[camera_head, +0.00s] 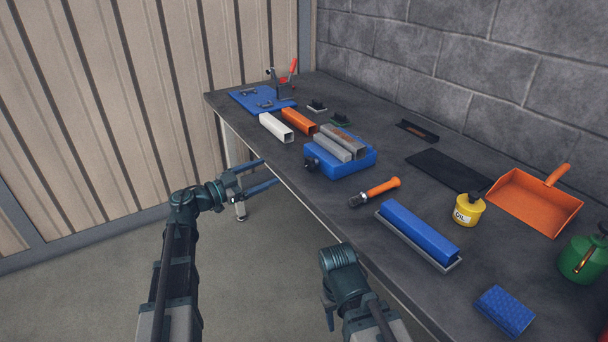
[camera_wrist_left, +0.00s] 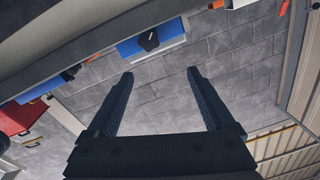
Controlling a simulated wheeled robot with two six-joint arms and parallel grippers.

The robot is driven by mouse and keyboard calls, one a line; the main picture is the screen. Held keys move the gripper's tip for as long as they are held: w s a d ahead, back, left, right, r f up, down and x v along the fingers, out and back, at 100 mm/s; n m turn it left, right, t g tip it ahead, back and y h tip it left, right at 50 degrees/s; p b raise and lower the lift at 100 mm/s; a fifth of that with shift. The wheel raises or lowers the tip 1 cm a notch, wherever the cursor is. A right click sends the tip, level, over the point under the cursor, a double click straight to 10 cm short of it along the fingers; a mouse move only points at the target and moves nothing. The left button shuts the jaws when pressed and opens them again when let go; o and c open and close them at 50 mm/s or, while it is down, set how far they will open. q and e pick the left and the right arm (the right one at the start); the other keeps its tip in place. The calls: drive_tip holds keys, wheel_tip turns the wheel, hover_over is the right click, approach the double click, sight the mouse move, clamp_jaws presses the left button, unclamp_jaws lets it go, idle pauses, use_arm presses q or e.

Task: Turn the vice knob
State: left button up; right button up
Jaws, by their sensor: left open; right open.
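The vice has a blue base (camera_head: 322,167) and two grey jaws (camera_head: 336,147), and sits near the table's front edge. Its dark knob (camera_head: 311,163) is on the front left side of the base. In the left wrist view, the knob (camera_wrist_left: 148,40) shows dark against the blue vice (camera_wrist_left: 172,30), beyond my fingertips. My left gripper (camera_head: 269,172) is open and empty, off the table edge, apart from and left of the knob. My right gripper (camera_head: 328,314) is low at the front, off the table, open and mostly hidden by its own arm.
White (camera_head: 274,128) and orange (camera_head: 297,122) tubes lie behind the vice. An orange-handled tool (camera_head: 377,189) and a long blue block (camera_head: 418,236) lie to its right. A yellow oil can (camera_head: 468,210) and an orange dustpan (camera_head: 535,203) are farther right. The floor before the table is clear.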

sight(309, 163)
use_arm(q)
drive_tip(key=shift+g+h, duration=0.3)
drive_tip(key=shift+g, duration=0.3)
drive_tip(key=x, duration=0.4)
drive_tip(key=f+x, duration=0.1)
drive_tip(key=x, duration=0.8)
drive_tip(key=shift+s+d+f, duration=0.15)
drive_tip(key=shift+s+d, duration=0.1)
drive_tip(key=shift+d, duration=0.05)
drive_tip(key=shift+m, duration=0.3)
drive_tip(key=c, duration=1.4)
drive_tip(key=shift+o, duration=0.2)
drive_tip(key=shift+s+m, duration=0.1)
drive_tip(key=shift+m, duration=1.3)
drive_tip(key=o, duration=1.4)
drive_tip(key=shift+c, duration=0.2)
